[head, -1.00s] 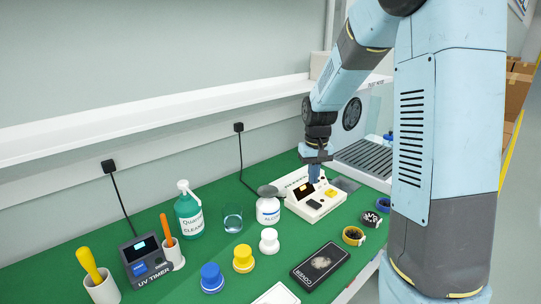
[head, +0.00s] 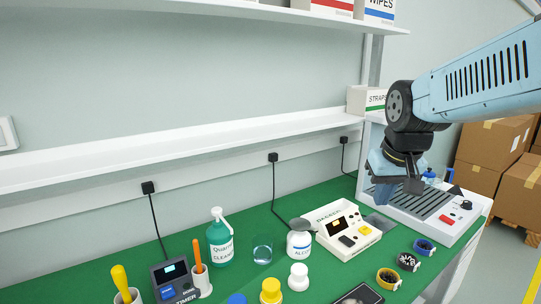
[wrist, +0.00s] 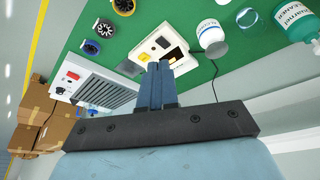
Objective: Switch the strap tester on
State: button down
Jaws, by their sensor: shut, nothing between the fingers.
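A cream box-shaped device (head: 348,236) stands on the green bench. It has a small dark display with an orange glow (head: 335,226), a black button (head: 347,241) and a yellow button (head: 365,230). It looks like the strap tester, but I cannot read its label clearly. My gripper (head: 382,203) is shut and empty, raised above the bench to the right of the device. In the wrist view the shut fingers (wrist: 158,66) cover part of the cream device (wrist: 150,45).
A grey ribbed machine (head: 430,205) with a red switch stands at right. A white alcohol bottle (head: 299,243), a glass (head: 262,250) and a green cleaner bottle (head: 220,240) stand left of the device. A shelf (head: 200,155) runs behind.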

jog(key=s+r+t, duration=0.1)
jog(key=s, duration=0.7)
jog(key=shift+s+r+t, duration=0.25)
jog(key=shift+r+t, duration=0.05)
jog(key=shift+r, duration=0.05)
jog(key=shift+w, duration=0.1)
jog(key=n+g, duration=0.6)
jog(key=n, duration=1.9)
send_over(350, 242)
notch_tip(350, 242, down, 11)
jog(key=shift+a+f, duration=0.1)
jog(key=shift+f, duration=0.05)
notch_tip(350, 242, down, 14)
jog(key=shift+r, duration=0.1)
